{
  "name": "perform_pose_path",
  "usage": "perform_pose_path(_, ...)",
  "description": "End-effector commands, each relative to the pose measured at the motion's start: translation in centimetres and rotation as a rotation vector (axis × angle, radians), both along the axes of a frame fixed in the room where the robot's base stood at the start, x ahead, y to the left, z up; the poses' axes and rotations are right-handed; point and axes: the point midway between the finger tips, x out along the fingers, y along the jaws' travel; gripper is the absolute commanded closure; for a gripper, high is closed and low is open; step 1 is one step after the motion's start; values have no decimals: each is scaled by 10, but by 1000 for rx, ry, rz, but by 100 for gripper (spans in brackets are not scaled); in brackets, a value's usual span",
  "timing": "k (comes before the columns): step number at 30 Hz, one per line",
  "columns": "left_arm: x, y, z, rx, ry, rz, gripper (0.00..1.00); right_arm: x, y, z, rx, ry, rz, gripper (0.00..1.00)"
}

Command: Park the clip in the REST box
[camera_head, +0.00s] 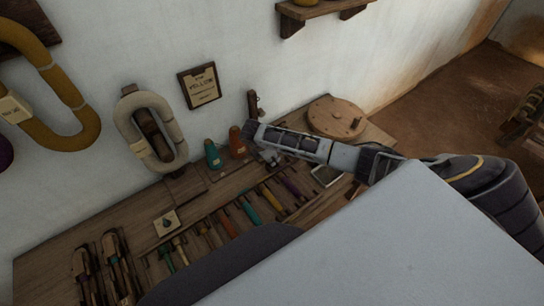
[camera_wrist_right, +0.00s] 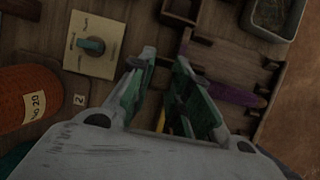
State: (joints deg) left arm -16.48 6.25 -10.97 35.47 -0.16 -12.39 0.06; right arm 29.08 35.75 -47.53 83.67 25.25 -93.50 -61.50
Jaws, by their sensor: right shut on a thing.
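My right gripper (camera_head: 268,157) is low over the wooden bench, near its middle, in the head view. In the right wrist view its two fingers (camera_wrist_right: 160,68) are close together, with green pads facing inward. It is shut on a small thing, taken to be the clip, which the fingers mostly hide. I cannot make out its shape. A wooden compartment frame (camera_wrist_right: 207,45) lies just beyond the fingers, with a purple-wound piece (camera_wrist_right: 235,94) in it. No REST label is readable, so I cannot tell which box that is. My left gripper is not in view.
An orange spool (camera_wrist_right: 30,94) and a card with a green knob (camera_wrist_right: 93,46) lie left of the fingers. A grey tray (camera_wrist_right: 296,22) is at upper right. A round wooden lid (camera_head: 335,116) stands behind my arm. Yarn skeins (camera_head: 165,105) hang on the wall.

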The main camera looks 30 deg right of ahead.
Motion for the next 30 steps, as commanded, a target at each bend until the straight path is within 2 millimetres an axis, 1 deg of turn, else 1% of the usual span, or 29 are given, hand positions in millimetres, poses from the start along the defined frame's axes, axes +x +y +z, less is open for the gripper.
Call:
perform_pose_path(3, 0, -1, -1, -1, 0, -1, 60, 0, 0, -7, 1, 1, 0, 94)
perform_pose_path(9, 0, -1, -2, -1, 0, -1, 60, 0, 1, -13, 1, 1, 1, 94)
perform_pose_path(25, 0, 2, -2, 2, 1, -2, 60, 0, 0, -14, 1, 1, 0, 94)
perform_pose_path(26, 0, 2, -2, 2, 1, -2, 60, 0, 0, -14, 1, 1, 0, 77)
perform_pose_path(30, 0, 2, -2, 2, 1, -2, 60, 0, 0, -14, 1, 1, 0, 59)
